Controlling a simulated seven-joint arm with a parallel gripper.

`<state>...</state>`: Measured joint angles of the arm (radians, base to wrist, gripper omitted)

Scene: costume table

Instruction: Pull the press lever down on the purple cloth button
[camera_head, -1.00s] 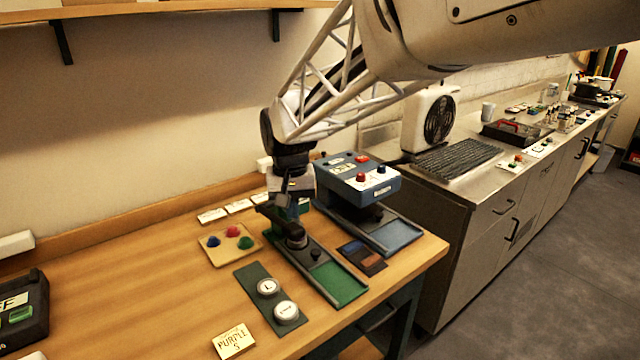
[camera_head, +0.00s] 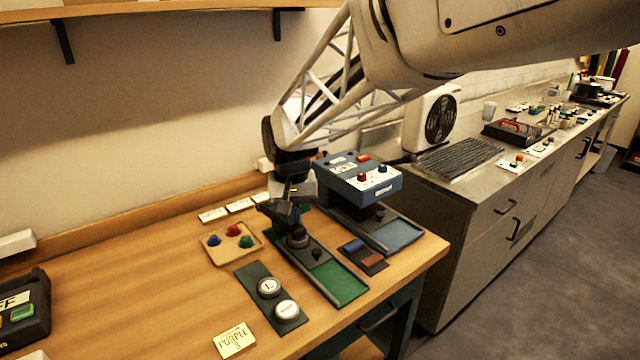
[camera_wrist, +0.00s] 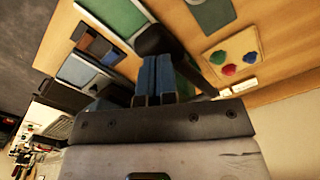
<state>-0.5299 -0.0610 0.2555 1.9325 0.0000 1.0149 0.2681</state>
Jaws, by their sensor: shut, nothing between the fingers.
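The green press (camera_head: 328,274) stands near the back right of the wooden table, with a dark round die (camera_head: 297,238) and a small dark knob on its base. My gripper (camera_head: 291,208) is shut and empty, pointing down over the press's upper part. It hides much of the press head and lever, so I cannot tell whether it touches the lever. In the wrist view the blue fingers (camera_wrist: 160,62) are together beside a dark part of the press. I see no purple cloth button. A card (camera_head: 234,341) reading "PURPLE S" lies at the front.
A blue press-like machine (camera_head: 360,176) stands close on the right. A wooden tray (camera_head: 216,259) with blue, red and green pieces lies left of the green press. A dark plate (camera_head: 252,272) with two white discs lies in front. The table's left middle is clear.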

